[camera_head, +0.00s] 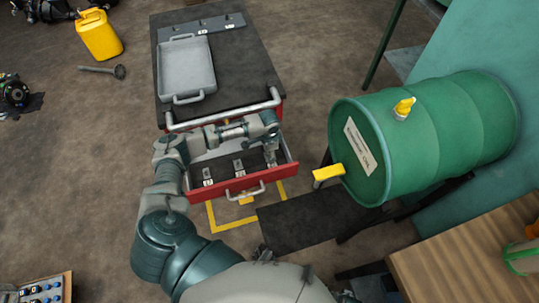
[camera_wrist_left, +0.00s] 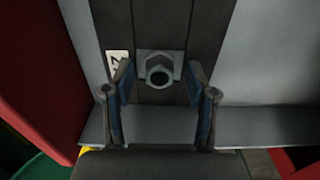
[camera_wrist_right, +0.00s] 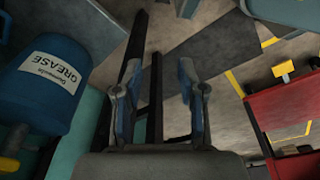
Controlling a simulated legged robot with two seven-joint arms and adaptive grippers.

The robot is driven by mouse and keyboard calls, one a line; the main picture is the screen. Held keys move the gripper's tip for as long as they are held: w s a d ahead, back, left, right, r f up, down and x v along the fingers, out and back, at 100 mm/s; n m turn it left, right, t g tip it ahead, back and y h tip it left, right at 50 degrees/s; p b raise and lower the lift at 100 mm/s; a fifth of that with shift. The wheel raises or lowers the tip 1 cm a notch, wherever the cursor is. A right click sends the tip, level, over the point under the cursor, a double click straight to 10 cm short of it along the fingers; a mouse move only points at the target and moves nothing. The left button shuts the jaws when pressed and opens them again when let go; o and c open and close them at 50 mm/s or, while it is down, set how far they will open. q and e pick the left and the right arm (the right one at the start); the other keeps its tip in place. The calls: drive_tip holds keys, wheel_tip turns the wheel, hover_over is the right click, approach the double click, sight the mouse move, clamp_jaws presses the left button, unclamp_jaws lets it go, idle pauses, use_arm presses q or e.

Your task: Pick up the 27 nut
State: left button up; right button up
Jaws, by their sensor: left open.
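A grey hex nut (camera_wrist_left: 160,70) with a dark round hole sits on a dark strip in the left wrist view. A white label beside it (camera_wrist_left: 118,64) starts with a 2; the rest is hidden by a finger. My left gripper (camera_wrist_left: 160,80) is open, its fingertips on either side of the nut, apart from each other. In the head view my left gripper (camera_head: 272,158) reaches down into the right part of the open red drawer (camera_head: 215,191) and hides the nut there. My right gripper (camera_wrist_right: 157,82) is open and empty, above the floor.
The drawer also holds other small labelled parts (camera_head: 239,170). A grey tray (camera_head: 187,70) lies on the cabinet top (camera_head: 235,75). A blue grease drum (camera_wrist_right: 55,85) is left of my right gripper.

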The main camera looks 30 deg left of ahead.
use_arm(q)
drive_tip(key=shift+c, duration=0.2)
clamp_jaws()
drive_tip(key=shift+r, duration=0.1)
